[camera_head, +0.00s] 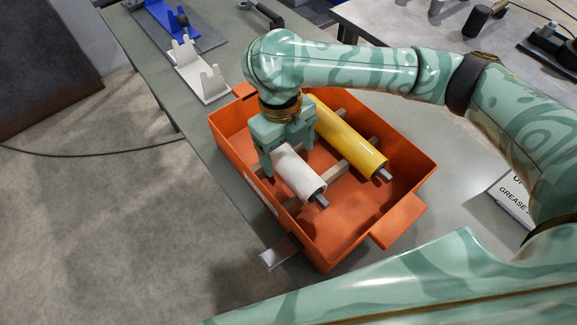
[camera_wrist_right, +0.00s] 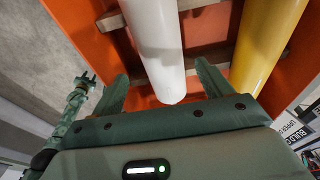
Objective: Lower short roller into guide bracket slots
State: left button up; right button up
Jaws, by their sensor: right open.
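The short white roller (camera_head: 298,172) lies in the orange bin, on wooden cross-pieces, with a grey shaft end sticking out. My right gripper (camera_head: 287,160) is open above its far part, one finger on each side. In the right wrist view the white roller (camera_wrist_right: 158,45) runs between the two spread fingers (camera_wrist_right: 166,90); I cannot tell if they touch it. The pale guide bracket (camera_head: 203,82), with upright slotted plates, stands on the table beyond the bin, empty. My left gripper (camera_wrist_right: 87,78) shows small at the left of the wrist view; its opening is unclear.
A longer yellow roller (camera_head: 350,142) lies beside the white one in the orange bin (camera_head: 228,122). The bin walls surround both. A blue fixture (camera_head: 172,22) stands at the far left of the table (camera_head: 135,45). A printed sign (camera_head: 515,198) lies at the right.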

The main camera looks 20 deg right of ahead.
aim_at(290, 159)
jog(key=shift+f, duration=0.55)
jog(key=f+b, duration=0.2)
jog(key=f, duration=0.1)
jog(key=f+b, duration=0.1)
jog(key=f, duration=0.1)
jog(key=shift+d, duration=0.25)
pick_arm(q)
jog(key=d+f, duration=0.2)
jog(key=f, duration=0.1)
jog(key=shift+w+f, duration=0.1)
jog(key=shift+f, duration=0.05)
pick_arm(e)
jog(key=shift+r, duration=0.2)
jog(key=shift+s, duration=0.1)
jog(key=shift+c, duration=1.2)
grip_shut()
pick_arm(q)
jog(key=shift+w+a, duration=0.1)
jog(key=shift+a, duration=0.2)
pick_arm(e)
jog(key=shift+r, duration=0.1)
